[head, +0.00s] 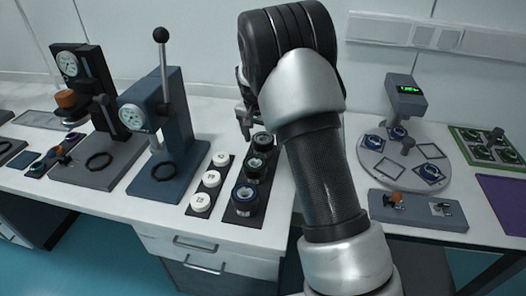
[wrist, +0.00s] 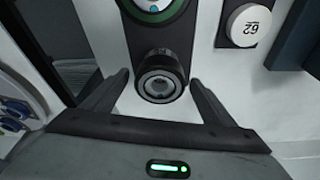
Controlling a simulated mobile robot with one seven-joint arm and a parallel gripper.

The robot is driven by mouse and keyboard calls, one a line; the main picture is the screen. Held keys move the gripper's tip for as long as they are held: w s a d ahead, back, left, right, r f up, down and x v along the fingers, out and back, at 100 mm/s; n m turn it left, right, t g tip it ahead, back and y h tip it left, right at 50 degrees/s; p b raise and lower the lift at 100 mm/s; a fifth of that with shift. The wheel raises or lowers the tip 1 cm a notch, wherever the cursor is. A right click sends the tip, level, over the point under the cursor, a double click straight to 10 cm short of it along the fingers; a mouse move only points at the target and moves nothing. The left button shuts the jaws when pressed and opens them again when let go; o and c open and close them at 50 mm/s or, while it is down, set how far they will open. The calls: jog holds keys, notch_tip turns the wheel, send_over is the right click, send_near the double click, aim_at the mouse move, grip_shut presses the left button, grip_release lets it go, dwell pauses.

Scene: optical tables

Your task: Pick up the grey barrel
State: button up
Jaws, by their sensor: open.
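The grey barrel (wrist: 160,78) is a dark cylinder with a grey ring on its top. It stands at the far end of a dark strip, and in the head view it is the rearmost of three barrels (head: 262,141). My gripper (wrist: 160,82) is open, with one finger on each side of the barrel in the wrist view. I cannot tell whether the fingertips are level with the barrel or above it. In the head view my gripper (head: 244,118) is partly hidden by my arm.
A green-ringed barrel (head: 256,166) and a blue-ringed barrel (head: 245,196) stand on the same dark strip (head: 237,216). White numbered caps (head: 211,179) stand on a strip to the left. A blue press (head: 175,135) stands farther left. A round-based instrument (head: 404,165) stands right of my arm.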

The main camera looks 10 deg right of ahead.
jog(key=c, duration=1.3)
